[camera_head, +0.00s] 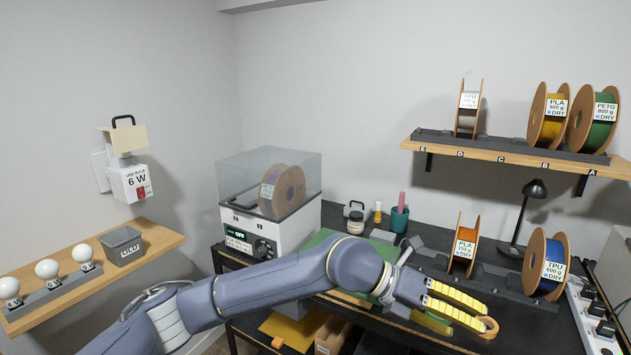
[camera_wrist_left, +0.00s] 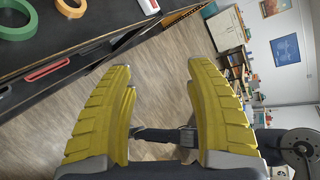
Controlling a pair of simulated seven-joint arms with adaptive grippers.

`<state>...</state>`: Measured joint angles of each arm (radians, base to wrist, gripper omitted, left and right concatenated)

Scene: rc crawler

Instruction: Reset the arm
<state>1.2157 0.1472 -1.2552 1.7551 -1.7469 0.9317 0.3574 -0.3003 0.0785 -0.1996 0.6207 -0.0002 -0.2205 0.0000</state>
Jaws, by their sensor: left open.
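My left arm (camera_head: 270,283) reaches in from the lower left across the front of the dark workbench (camera_head: 380,325). Its left gripper (camera_head: 482,318) has yellow ribbed fingers and is over or just past the bench's front edge at the right. In the left wrist view the fingers (camera_wrist_left: 160,68) are spread apart with nothing between them, only wood floor behind. An orange tape ring (camera_head: 489,327) shows right by the fingertips in the head view. The wrist view shows the orange ring (camera_wrist_left: 69,7) and a green ring (camera_wrist_left: 18,18) on the bench, apart from the fingers. My right gripper is not seen.
A dryer box (camera_head: 262,235) with a spool inside stands at the bench's back left. Spools stand on the bench (camera_head: 465,246) and on a wall shelf (camera_head: 500,154). A lamp (camera_head: 534,188) and power strip (camera_head: 592,318) are at right. Bulbs (camera_head: 47,268) sit on a left shelf.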

